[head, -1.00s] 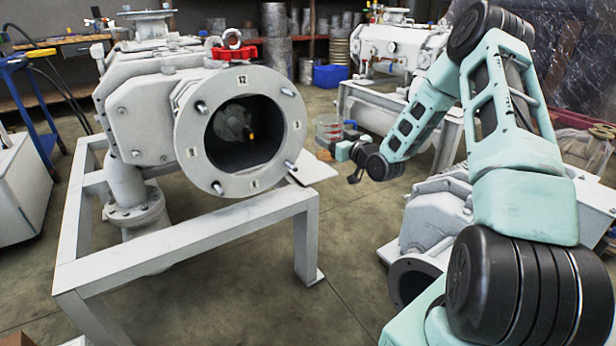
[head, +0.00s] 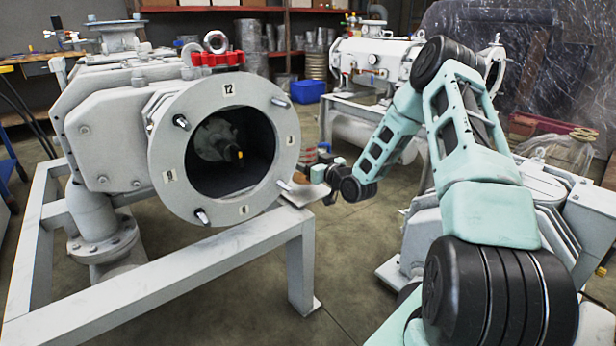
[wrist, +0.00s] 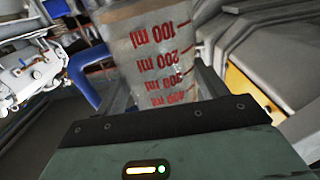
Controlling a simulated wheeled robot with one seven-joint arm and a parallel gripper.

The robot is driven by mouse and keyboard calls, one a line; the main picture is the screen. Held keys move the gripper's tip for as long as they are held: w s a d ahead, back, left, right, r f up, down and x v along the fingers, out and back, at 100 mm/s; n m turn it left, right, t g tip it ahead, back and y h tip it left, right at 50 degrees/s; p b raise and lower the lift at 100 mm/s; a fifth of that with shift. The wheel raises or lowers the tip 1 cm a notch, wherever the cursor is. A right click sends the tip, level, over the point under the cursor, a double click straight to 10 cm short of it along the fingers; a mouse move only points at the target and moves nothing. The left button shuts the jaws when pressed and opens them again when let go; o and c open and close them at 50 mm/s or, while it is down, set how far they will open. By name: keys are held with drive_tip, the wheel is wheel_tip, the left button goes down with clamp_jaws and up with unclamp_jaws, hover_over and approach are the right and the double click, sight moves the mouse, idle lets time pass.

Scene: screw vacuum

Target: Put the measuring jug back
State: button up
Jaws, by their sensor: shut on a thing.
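The measuring jug (wrist: 155,50) is a clear vessel with red ml markings, which read upside down in the wrist view. My gripper (wrist: 160,82) is shut on it, with a finger on either side. In the head view, the small jug (head: 309,157) shows beside the large pump's flange, partly hidden by the flange and my gripper (head: 322,168). It is held in the air. Its lower end and what it holds cannot be made out clearly.
A large grey pump with an open round flange (head: 285,140) stands on a white frame (head: 301,260) at left. Another pump (head: 375,65) stands behind. Grey machinery (head: 540,190) is at right. Bare floor (head: 350,255) lies between.

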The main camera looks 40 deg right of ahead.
drive_tip(key=shift+f+b, duration=0.65)
drive_tip(key=shift+f, duration=1.15)
drive_tip(key=shift+f, duration=0.15)
drive_tip(key=o, duration=1.3)
drive_tip(key=shift+o, duration=0.2)
drive_tip(key=shift+s+r, duration=0.1)
drive_tip(key=shift+r, duration=0.1)
drive_tip(key=s+p, duration=0.3)
drive_tip(key=s, duration=0.8)
drive_tip(key=shift+s+a, duration=0.35)
drive_tip(key=shift+s, duration=0.05)
